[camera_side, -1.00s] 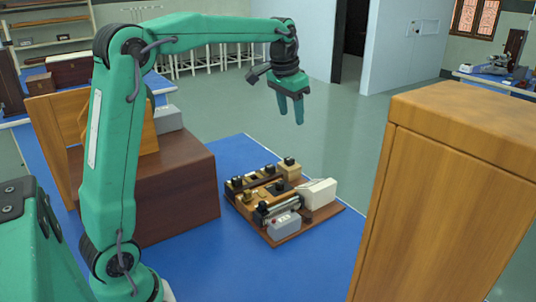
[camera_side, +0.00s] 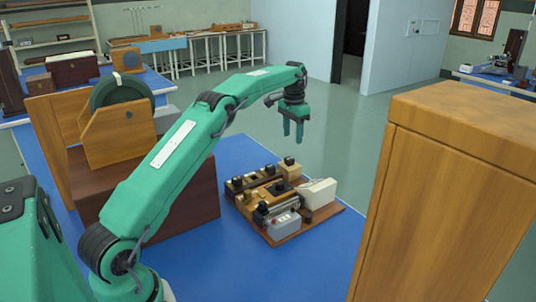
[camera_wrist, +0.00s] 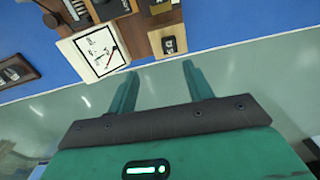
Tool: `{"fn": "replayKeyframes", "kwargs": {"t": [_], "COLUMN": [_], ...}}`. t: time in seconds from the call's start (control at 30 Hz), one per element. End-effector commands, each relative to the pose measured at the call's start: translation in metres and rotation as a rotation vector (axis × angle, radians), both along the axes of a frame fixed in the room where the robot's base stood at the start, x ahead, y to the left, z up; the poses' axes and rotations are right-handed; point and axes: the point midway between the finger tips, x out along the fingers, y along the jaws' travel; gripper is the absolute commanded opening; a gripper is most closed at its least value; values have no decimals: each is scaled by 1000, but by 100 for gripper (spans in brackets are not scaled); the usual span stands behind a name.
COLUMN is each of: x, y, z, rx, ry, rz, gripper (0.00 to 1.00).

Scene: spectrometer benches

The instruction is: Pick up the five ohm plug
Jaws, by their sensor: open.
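Several small black plugs or knobs sit on a wooden apparatus board (camera_side: 335,213) in the side view. Their labels are too small to read, so I cannot tell which is the five ohm plug. In the wrist view a black-topped block with a pale mark (camera_wrist: 174,45) stands beyond my fingers, with other dark labelled blocks at the top edge. My gripper (camera_side: 293,132) hangs above and behind the board, fingers down, open and empty. Both fingers (camera_wrist: 160,72) show apart in the wrist view, with nothing between them.
A white-faced meter (camera_wrist: 99,50) is beside the blocks. A brown box (camera_side: 198,205) stands left of the board, carrying a wooden stand (camera_side: 122,137). A tall wooden cabinet (camera_side: 450,190) rises at right. The blue table (camera_side: 220,258) is clear in front of the board.

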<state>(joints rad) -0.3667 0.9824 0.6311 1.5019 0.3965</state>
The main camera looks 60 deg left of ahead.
Motion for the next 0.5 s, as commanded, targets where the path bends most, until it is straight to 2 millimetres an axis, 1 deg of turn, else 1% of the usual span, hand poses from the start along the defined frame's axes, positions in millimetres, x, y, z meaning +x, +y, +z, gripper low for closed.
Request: {"fn": "replayKeyframes", "kwargs": {"t": [0.03,0.2,0.5], "x": [2,3,4], "y": [5,14,16], "z": [-9,-24,-29], "rx": [-3,-8,-9], "ry": [8,21,25], "rz": [0,-2,-2], "gripper": [51,51,51]}}
